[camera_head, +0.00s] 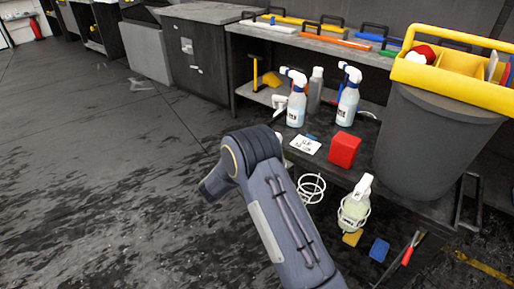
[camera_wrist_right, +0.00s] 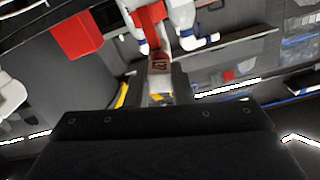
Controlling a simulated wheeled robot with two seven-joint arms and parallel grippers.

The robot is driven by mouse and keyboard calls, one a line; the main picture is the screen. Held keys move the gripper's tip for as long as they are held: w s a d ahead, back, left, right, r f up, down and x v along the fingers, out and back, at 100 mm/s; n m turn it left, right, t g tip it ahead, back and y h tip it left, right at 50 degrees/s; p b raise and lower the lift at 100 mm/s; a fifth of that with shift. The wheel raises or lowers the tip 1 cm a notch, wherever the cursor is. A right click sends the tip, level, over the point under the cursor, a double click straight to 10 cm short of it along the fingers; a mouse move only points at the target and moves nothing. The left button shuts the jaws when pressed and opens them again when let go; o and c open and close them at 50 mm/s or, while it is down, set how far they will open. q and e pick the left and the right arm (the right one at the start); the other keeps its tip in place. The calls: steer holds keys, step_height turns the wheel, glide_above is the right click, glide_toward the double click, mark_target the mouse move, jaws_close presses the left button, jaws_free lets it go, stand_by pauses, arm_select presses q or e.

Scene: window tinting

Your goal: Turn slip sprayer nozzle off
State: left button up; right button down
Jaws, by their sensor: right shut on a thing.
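In the right wrist view a spray bottle (camera_wrist_right: 160,68) with a dark label band is between the fingers of my right gripper (camera_wrist_right: 161,92). The gripper is shut on it. I cannot read the label fully. A red part (camera_wrist_right: 150,16) shows beyond the bottle at the top edge; I cannot tell whether it is the bottle's nozzle, nor the nozzle's setting. In the head view my right arm is bent across the middle and hides the gripper and the held bottle. Another spray bottle (camera_head: 354,212) with a white head stands in a white wire ring holder. My left gripper is not in view.
An empty wire ring holder (camera_head: 312,186) is right of my arm. Two white spray bottles (camera_head: 297,105) (camera_head: 347,100), a red box (camera_head: 345,150) and a white card (camera_head: 304,145) are on the low shelf. A grey bin (camera_head: 425,140) with a yellow caddy (camera_head: 455,82) stands at right.

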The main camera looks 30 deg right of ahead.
steer(key=shift+n+p, duration=0.7)
steer(key=shift+n, duration=0.8)
steer(key=c, duration=1.2)
jaws_free()
steer(key=shift+c, duration=0.2)
steer(key=shift+a, duration=0.1)
steer(key=v, duration=0.7)
steer(key=shift+s+a, duration=0.2)
steer(key=shift+a, duration=0.1)
